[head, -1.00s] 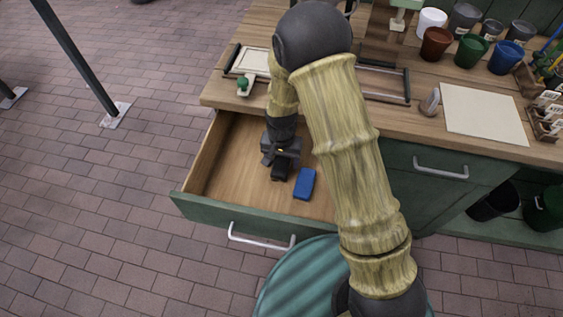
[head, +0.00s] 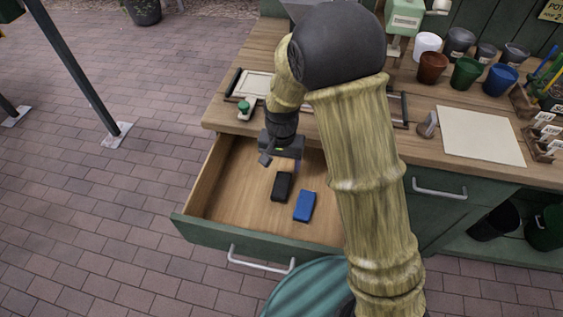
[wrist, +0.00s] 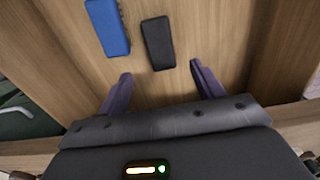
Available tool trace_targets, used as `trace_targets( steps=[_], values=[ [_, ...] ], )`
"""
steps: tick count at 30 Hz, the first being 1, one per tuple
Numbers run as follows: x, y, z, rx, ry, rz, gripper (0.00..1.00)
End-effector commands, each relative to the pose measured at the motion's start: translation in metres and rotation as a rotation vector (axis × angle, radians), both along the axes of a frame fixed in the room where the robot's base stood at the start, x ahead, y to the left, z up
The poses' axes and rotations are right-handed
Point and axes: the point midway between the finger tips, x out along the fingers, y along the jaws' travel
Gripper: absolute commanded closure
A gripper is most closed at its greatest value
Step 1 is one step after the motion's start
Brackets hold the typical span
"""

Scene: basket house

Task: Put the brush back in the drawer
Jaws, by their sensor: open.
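A black block-shaped brush (head: 283,186) lies flat on the floor of the open drawer (head: 225,190). A blue brush (head: 305,206) lies beside it, to its right in the head view. In the wrist view the black brush (wrist: 158,42) and the blue brush (wrist: 107,27) lie side by side, with bristles showing along the blue one's edge. My gripper (head: 281,162) is open and empty above the drawer, behind the black brush. In the wrist view its two fingers (wrist: 161,80) are spread apart, with the black brush just beyond them.
The drawer's green front with a metal handle (head: 260,262) faces the paving. Above stands a wooden bench with a framed tray (head: 253,85), a green-topped tool (head: 245,108), a pale board (head: 480,135) and several pots (head: 467,73). Drawer floor to the left is bare.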

Motion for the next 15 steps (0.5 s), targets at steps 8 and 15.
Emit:
trace_targets(
  steps=[8,15],
  values=[
    [0.0,0.0,0.0,0.0,0.0,0.0,0.33],
    [-0.001,-0.013,0.009,0.007,-0.011,0.001,0.33]
  ],
)
